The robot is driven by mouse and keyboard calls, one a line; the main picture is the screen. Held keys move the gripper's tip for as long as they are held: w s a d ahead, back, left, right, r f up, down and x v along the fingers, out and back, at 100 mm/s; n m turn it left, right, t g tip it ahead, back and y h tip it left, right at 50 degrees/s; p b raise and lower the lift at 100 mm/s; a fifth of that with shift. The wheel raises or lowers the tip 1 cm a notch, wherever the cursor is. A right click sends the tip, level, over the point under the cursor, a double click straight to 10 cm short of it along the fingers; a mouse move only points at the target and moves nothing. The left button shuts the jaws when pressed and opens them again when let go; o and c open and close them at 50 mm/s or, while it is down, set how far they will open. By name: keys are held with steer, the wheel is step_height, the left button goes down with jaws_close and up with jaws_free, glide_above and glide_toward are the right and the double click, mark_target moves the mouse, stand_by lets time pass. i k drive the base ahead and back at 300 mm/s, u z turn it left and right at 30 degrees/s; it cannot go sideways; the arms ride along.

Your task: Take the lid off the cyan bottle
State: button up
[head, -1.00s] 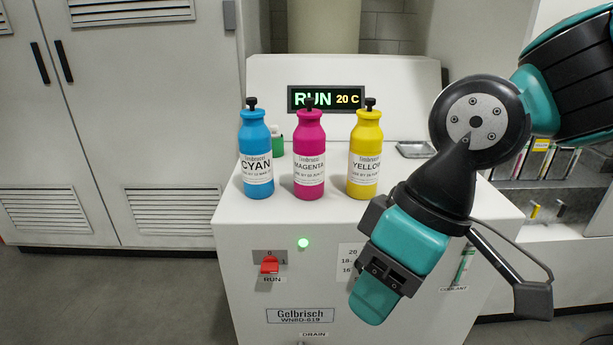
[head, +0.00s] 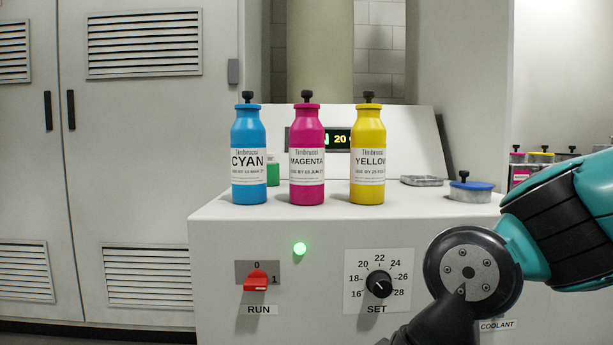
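The cyan bottle (head: 249,160) stands upright on top of the white machine, the leftmost of three bottles. Its black lid (head: 249,97) sits on its neck. My arm comes in from the right edge and its lower part runs out of the bottom of the picture. My gripper is out of view below, so its fingers cannot be seen. Nothing touches the cyan bottle.
The magenta bottle (head: 307,158) and yellow bottle (head: 368,157) stand to its right with black lids. Behind are a small green bottle (head: 273,174) and a display (head: 341,139). A metal tray (head: 421,181) and a blue-lidded container (head: 471,188) lie right. A red switch (head: 258,281) and dial (head: 379,284) are on the front.

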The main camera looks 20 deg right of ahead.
mark_target(248, 95)
steer(key=z, duration=1.25)
steer(key=k, duration=0.7)
steer(key=u, duration=1.25)
